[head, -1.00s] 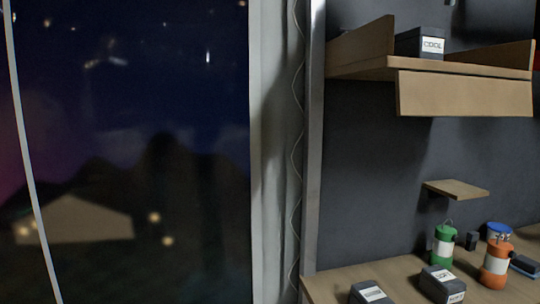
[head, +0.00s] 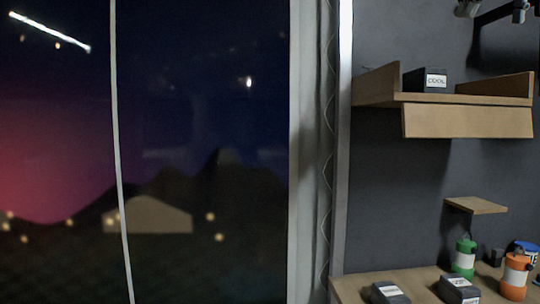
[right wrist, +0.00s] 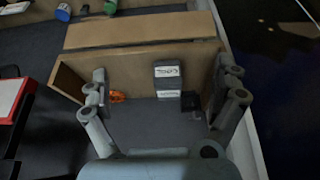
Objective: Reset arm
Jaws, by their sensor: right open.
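My right gripper (head: 492,10) shows at the top right edge of the head view, above the wooden shelf (head: 468,122). In the right wrist view my right gripper (right wrist: 168,88) has its two fingers spread wide with nothing between them in its grasp. Beyond the fingers lies the shelf (right wrist: 140,30) with a dark box (right wrist: 168,78) labelled COOL. The same box (head: 426,80) stands on the shelf in the head view. The gripper appears apart from the box. My left gripper is in neither view.
Below are a small wooden ledge (head: 476,206) and a counter (head: 350,288) with a green canister (head: 464,258), an orange canister (head: 514,276) and labelled dark boxes (head: 458,289). A dark window (head: 200,110) fills the left.

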